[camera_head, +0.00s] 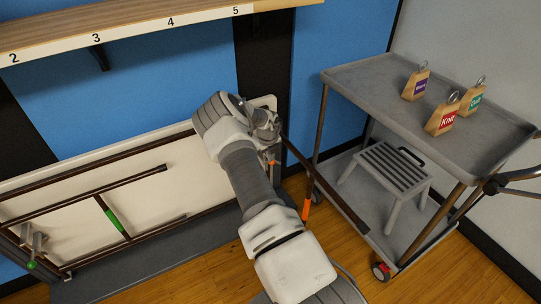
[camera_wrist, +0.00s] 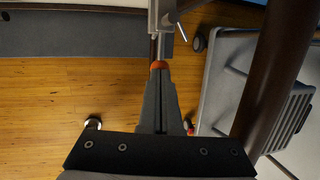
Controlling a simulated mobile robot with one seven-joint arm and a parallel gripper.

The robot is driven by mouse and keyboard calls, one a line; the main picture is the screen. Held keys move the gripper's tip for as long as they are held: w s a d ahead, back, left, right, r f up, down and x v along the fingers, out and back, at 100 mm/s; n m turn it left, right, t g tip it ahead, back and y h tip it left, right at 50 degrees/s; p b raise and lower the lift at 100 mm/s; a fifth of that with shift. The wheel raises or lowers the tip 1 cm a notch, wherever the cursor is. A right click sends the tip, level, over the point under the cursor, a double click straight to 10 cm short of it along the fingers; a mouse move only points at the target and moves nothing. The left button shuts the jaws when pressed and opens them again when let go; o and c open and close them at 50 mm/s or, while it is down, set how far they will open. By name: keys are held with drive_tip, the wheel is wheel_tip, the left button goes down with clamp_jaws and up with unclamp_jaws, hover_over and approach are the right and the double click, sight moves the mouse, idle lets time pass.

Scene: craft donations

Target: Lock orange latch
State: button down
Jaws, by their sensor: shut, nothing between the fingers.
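A folded white table (camera_head: 60,208) with dark brown legs leans on its side against the blue wall. In the head view a small orange part (camera_head: 271,162) shows just below my gripper (camera_head: 272,148), and a longer orange strip (camera_head: 306,210) sits lower on the leg. I cannot tell which of these is the latch. My gripper (camera_wrist: 158,78) is shut and empty. My arm hides part of the table.
A numbered wooden shelf (camera_head: 130,30) hangs above. A green strip (camera_head: 113,221) marks the table's left leg.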

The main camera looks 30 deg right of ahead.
wheel_tip(320, 180, down, 4)
drive_tip(key=b, duration=0.3)
idle(0.3)
